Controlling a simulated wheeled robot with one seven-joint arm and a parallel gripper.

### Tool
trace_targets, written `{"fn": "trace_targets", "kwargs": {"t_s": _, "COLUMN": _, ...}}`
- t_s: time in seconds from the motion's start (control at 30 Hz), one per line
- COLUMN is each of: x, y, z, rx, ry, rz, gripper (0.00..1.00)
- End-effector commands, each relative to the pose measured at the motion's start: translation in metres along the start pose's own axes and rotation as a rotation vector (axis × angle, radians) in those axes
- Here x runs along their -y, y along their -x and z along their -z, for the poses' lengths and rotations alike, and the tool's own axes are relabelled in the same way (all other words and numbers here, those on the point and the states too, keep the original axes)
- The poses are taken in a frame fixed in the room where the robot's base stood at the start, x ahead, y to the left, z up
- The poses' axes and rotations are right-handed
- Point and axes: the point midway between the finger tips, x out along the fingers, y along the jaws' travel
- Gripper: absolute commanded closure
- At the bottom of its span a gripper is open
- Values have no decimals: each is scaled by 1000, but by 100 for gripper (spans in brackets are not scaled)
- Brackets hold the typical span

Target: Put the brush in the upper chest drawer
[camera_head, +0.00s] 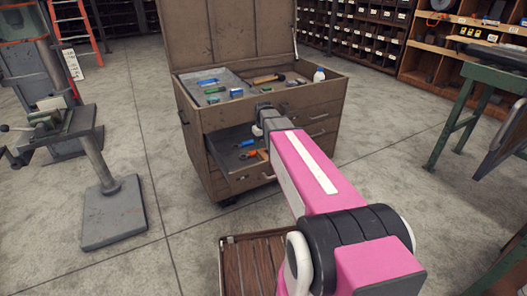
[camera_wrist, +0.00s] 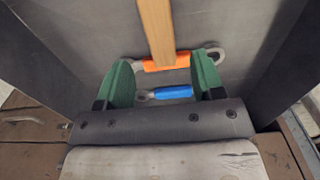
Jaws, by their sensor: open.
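The tool chest (camera_head: 330,100) stands with its lid up. An open drawer (camera_head: 218,150) sticks out at its front left, partly hidden by my pink arm. Tools with blue and orange parts lie in it. In the wrist view, my gripper (camera_wrist: 163,80) is open over a grey drawer floor (camera_wrist: 95,30), green fingers apart. A flat wooden handle (camera_wrist: 156,28) comes down from the top edge to between the fingers and crosses an orange-gripped tool (camera_wrist: 178,61). Its far end is out of view, so I cannot tell whether it is the brush. A blue-gripped tool (camera_wrist: 172,93) lies nearer.
The chest's top tray (camera_head: 262,92) holds several tools and a white bottle (camera_head: 319,74). A slatted wooden box (camera_head: 252,262) is on the floor in front. A drill press (camera_head: 95,160) stands left, a green workbench (camera_head: 490,82) right.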

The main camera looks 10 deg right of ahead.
Motion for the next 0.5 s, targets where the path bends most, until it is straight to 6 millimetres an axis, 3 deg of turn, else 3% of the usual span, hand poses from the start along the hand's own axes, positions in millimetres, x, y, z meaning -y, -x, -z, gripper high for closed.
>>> {"fn": "trace_targets", "kwargs": {"t_s": 0.2, "x": 0, "y": 38, "z": 0, "rx": -1, "ry": 0, "rz": 0, "gripper": 38}}
{"fn": "trace_targets", "kwargs": {"t_s": 0.5, "x": 0, "y": 64, "z": 0, "rx": 0, "ry": 0, "rz": 0, "gripper": 38}}
